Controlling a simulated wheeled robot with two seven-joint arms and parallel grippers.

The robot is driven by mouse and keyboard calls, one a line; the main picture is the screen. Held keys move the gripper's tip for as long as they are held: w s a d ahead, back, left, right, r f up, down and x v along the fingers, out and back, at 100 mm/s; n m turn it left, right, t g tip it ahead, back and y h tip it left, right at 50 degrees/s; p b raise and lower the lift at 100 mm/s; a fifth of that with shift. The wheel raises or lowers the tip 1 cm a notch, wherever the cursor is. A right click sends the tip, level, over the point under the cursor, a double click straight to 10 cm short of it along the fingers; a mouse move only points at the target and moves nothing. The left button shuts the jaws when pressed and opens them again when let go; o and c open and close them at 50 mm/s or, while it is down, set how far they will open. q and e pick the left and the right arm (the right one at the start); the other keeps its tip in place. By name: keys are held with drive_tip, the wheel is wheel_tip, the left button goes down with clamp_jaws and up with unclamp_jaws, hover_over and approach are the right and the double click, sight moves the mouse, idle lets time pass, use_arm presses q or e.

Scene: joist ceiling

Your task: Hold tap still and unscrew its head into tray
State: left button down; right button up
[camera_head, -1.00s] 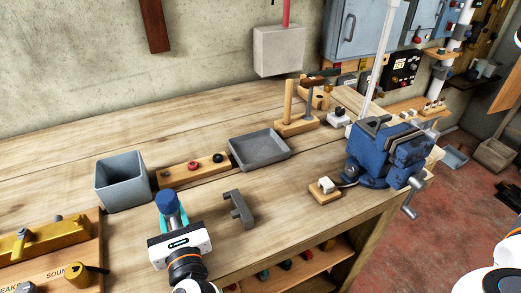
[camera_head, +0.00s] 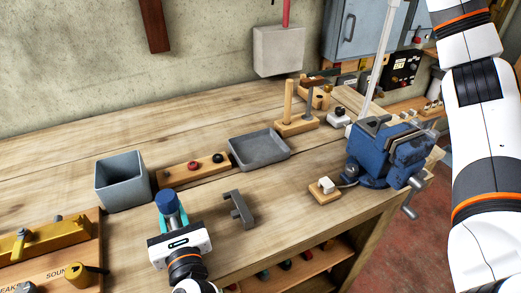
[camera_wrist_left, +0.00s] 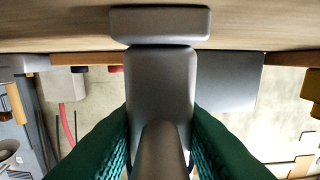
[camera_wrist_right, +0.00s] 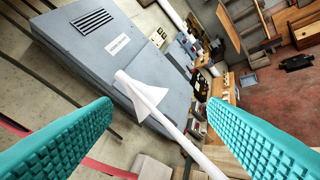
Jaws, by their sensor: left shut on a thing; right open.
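The tap shows in the head view as a dark blue round head (camera_head: 167,201) at my left gripper (camera_head: 171,219), near the bench's front. In the left wrist view its grey body (camera_wrist_left: 160,75) stands between my green finger pads, which are shut on it. The shallow grey tray (camera_head: 258,148) lies empty on the bench, behind and right of the tap. My right gripper (camera_wrist_right: 161,105) is open with nothing between its teal pads, raised and facing the wall cabinet.
A grey square bin (camera_head: 122,182) stands left of the tap, a dark grey bracket (camera_head: 239,208) right of it. A wooden block with red and black buttons (camera_head: 194,167) lies behind. A blue vise (camera_head: 385,155) stands at the right end.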

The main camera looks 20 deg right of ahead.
drive_tip(key=w+a+f+n+y, duration=0.25)
drive_tip(key=a+f, duration=0.25)
drive_tip(key=a, duration=0.6)
drive_tip(key=w+a+f+n+y, duration=0.1)
drive_tip(key=w+a+f+y, duration=0.3)
drive_tip(key=a, duration=0.8)
drive_tip(key=w+a+f+n+y, duration=0.25)
drive_tip(key=a+f, duration=0.35)
drive_tip(key=a, duration=0.5)
drive_tip(key=n+g+y, duration=0.3)
drive_tip(key=n+g, duration=0.1)
drive_tip(key=g, duration=0.6)
approach(166, 196)
wheel_tip(166, 196, down, 10)
drive_tip(key=shift+s+f, duration=0.1)
